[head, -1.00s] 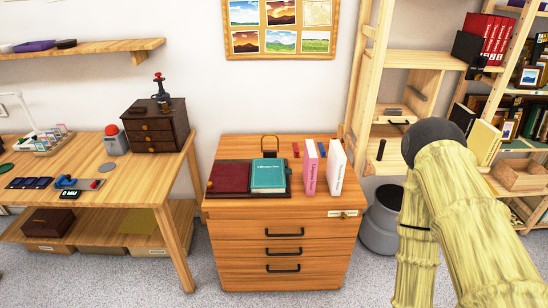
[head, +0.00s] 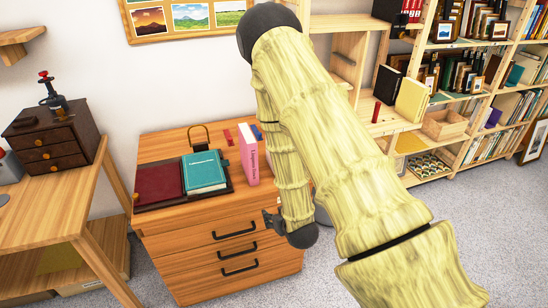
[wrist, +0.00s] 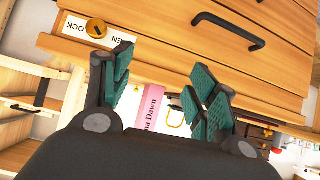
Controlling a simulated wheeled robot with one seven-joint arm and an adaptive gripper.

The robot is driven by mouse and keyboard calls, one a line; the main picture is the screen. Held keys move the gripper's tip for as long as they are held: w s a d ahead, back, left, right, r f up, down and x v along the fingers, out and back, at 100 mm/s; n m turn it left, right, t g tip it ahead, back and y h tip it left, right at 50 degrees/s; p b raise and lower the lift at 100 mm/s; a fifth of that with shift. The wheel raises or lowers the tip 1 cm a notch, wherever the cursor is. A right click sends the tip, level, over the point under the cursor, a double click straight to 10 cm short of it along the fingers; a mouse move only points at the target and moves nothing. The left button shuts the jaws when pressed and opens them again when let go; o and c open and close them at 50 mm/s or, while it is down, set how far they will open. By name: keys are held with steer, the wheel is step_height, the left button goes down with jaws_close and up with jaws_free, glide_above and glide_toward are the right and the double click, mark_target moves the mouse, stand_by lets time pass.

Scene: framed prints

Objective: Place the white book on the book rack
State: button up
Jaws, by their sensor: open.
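A pink book (head: 249,153) stands upright on the drawer cabinet (head: 170,143); its spine also shows in the wrist view (wrist: 151,108). In the head view my arm covers the place right of it, so the white book is hidden there. In the wrist view a white strip (wrist: 129,104) beside the pink spine looks like the white book, partly covered by a finger. My gripper (head: 272,222) is open, in front of the cabinet's right side; its green-padded fingers are spread in the wrist view (wrist: 165,75). A wooden book rack (head: 395,122) at right holds dark and yellow books.
A maroon book (head: 158,184) and a teal book (head: 204,173) lie left of the pink book. A black wire holder (head: 199,136) stands behind them. A table with a dark small chest (head: 52,137) is at left. Tall bookshelves (head: 470,75) fill the right.

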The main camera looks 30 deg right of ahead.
steer(key=w+d+r+t+h+b, duration=0.1)
steer(key=w+d+r+t, duration=0.2)
steer(key=w+d+r, duration=0.35)
steer(key=w+d+r+t+h+b, duration=0.15)
steer(key=w+d+r+t, duration=0.25)
steer(key=r, duration=0.6)
steer(key=p+x, duration=0.1)
steer(key=x, duration=0.9)
steer(key=shift+w+f+m+y+p, duration=0.3)
steer(key=shift+f+y+p, duration=0.05)
steer(key=shift+f, duration=0.05)
jaws_close()
steer(key=shift+r, duration=0.1)
